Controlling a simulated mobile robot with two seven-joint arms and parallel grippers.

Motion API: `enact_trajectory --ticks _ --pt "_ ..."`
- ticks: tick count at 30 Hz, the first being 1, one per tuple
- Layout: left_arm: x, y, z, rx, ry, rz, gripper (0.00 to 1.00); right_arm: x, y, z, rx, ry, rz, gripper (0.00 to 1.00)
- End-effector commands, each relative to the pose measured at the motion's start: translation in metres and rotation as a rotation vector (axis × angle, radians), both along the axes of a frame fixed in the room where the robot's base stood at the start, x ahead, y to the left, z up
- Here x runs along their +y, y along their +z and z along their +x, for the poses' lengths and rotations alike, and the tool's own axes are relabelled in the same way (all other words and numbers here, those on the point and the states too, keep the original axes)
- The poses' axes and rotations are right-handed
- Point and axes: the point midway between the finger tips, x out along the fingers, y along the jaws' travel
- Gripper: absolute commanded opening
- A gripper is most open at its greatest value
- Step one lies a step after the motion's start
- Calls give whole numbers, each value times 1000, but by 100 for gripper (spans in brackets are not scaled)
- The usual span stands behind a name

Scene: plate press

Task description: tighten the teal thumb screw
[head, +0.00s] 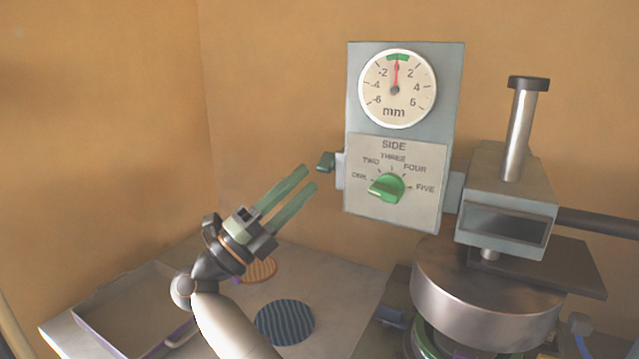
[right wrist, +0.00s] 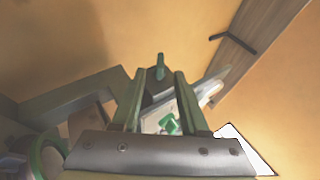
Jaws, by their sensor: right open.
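The teal thumb screw (head: 325,161) is a small dark teal knob at the left edge of the upright gauge panel (head: 454,110). In the right wrist view, a teal piece that looks like the screw (right wrist: 160,62) shows between and beyond the fingertips. My right gripper (head: 311,177) has two long green fingers, parted and empty. They point up and right towards the screw, with the tips just below and left of it. The fingers also show in the right wrist view (right wrist: 160,76). Contact with the screw cannot be seen. My left gripper is not in view.
The panel carries a gauge (head: 397,88) with its red needle straight up at the green band, and a green SIDE selector (head: 386,188). A press with a metal cylinder (head: 485,300) stands right. A blue striped disc (head: 285,322), an orange disc (head: 262,269) and a tray (head: 90,317) lie below.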

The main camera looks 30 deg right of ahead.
Motion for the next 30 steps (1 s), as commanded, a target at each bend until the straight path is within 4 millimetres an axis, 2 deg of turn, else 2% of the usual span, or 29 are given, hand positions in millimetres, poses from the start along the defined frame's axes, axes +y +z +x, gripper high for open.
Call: enact_trajectory --ticks 1,9,21,26,29,30 --pt "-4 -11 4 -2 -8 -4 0 11 -14 0 -1 3 3 44" --pt "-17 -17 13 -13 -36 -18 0 46 -33 0 0 0 1 44" --pt "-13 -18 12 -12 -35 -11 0 54 -34 -1 0 -2 -1 44" --pt "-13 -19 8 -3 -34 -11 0 57 -26 1 -5 12 -29 28" --pt "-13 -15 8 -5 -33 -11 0 70 -1 6 -16 57 -120 17" --pt "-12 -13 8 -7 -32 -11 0 78 13 9 -19 84 -178 12"
